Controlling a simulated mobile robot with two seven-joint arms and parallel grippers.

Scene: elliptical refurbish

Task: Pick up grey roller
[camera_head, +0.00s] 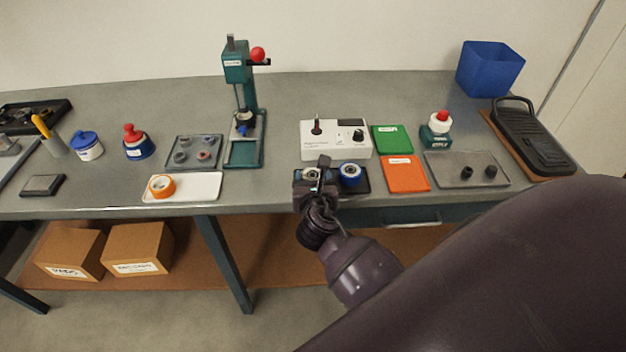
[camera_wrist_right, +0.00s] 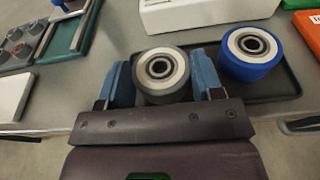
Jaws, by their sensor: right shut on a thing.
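The grey roller (camera_wrist_right: 161,75) has a cream hub and a dark bearing in its centre. It stands at the left end of a small dark tray (camera_wrist_right: 285,84) in the right wrist view. My right gripper (camera_wrist_right: 162,80) has its blue fingers on both sides of the roller and is shut on it. In the head view my right gripper (camera_head: 316,178) covers most of the roller. A blue roller (camera_wrist_right: 251,53) with the same kind of hub stands on the tray just right of the grey one; it also shows in the head view (camera_head: 350,175). My left gripper is not in view.
A white box (camera_head: 336,140) with a black knob stands right behind the tray. A green press (camera_head: 242,110) is to the left. Orange (camera_head: 405,174) and green (camera_head: 392,139) panels lie to the right. A white tray (camera_head: 205,187) with an orange roll lies left near the front edge.

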